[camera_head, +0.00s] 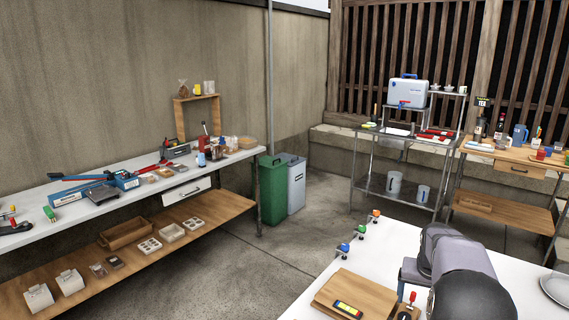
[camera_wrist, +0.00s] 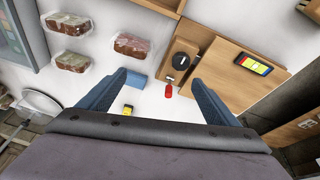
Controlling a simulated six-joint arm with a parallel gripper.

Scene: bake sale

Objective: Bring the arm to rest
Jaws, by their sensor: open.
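My gripper (camera_wrist: 157,80) shows in the wrist view with its two blue-grey fingers spread wide and nothing held between them. Below the fingers is a white table top (camera_wrist: 185,30). A small blue block (camera_wrist: 137,80) lies near the left fingertip, and a small red-handled item (camera_wrist: 168,90) lies between the fingers; I cannot tell how far below they are. In the head view my grey arm bends over the white table (camera_head: 388,232) at the lower right, and the gripper itself is hidden there.
A wooden board (camera_head: 357,292) carries a colourful-screened device (camera_head: 348,309). Clear-wrapped loaves (camera_wrist: 131,45) lie left in the wrist view. A plate (camera_head: 556,287) sits at right. Green (camera_head: 272,190) and grey bins stand on open floor.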

